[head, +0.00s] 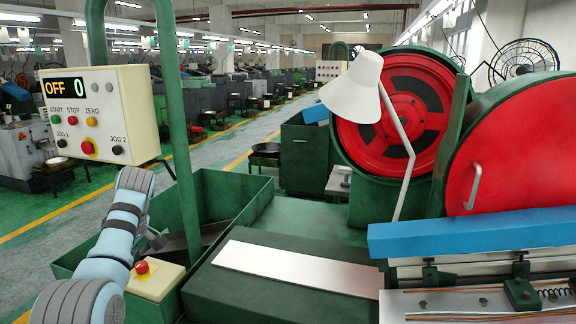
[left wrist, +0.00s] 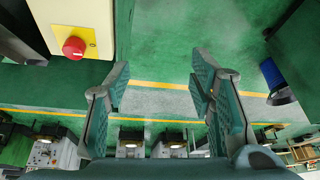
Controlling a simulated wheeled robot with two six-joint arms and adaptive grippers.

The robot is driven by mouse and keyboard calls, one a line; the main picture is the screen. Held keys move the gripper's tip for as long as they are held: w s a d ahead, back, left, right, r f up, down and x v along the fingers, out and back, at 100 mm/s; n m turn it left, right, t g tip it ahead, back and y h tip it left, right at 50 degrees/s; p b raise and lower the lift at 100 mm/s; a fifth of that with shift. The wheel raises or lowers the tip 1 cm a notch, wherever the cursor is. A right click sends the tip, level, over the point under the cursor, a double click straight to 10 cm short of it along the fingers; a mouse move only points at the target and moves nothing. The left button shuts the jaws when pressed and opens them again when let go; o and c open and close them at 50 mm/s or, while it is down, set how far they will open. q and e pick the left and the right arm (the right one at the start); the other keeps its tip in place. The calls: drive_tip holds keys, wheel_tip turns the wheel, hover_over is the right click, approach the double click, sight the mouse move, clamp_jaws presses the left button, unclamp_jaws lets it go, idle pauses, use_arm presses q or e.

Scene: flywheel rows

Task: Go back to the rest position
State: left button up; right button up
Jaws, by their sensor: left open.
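My left arm comes in from the lower left in the head view, and its gripper (head: 152,240) is beside the green bin, partly hidden by the arm. In the left wrist view my left gripper (left wrist: 160,85) is open, with its two fingers wide apart and nothing between them. My right gripper does not show in either view.
A control box (head: 98,115) reading OFF and 0 hangs on a green post (head: 178,130). A red stop button (head: 142,267) sits on a cream box, also in the left wrist view (left wrist: 74,46). A machine with a red flywheel (head: 395,95) and a white lamp (head: 354,88) stand right.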

use_arm(q)
drive_tip(key=s+d+f+m, duration=0.1)
drive_tip(key=s+f+m, duration=0.2)
drive_tip(key=f, duration=0.9)
drive_tip(key=s+d+f+m+h+p, duration=0.1)
drive_tip(key=s+f+m, duration=0.2)
drive_tip(key=f, duration=0.9)
drive_tip(key=s+d+f+m, duration=0.1)
drive_tip(key=s+f+m, duration=0.2)
drive_tip(key=f, duration=0.9)
drive_tip(key=s+d+f+m+t+h, duration=0.1)
drive_tip(key=s+d+f+m, duration=0.15)
drive_tip(key=s+f, duration=0.75)
drive_tip(key=s+d+f+m+h, duration=0.1)
drive_tip(key=s+d+f+m, duration=0.15)
drive_tip(key=s+f, duration=0.7)
drive_tip(key=s+d+m+p, duration=0.1)
drive_tip(key=s+m, duration=0.2)
drive_tip(key=s, duration=1.9)
drive_tip(key=shift+d+f+h, duration=0.35)
drive_tip(key=shift+d+h, duration=0.05)
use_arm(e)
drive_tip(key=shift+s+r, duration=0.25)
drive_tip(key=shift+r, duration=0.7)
use_arm(q)
drive_tip(key=shift+s, duration=0.1)
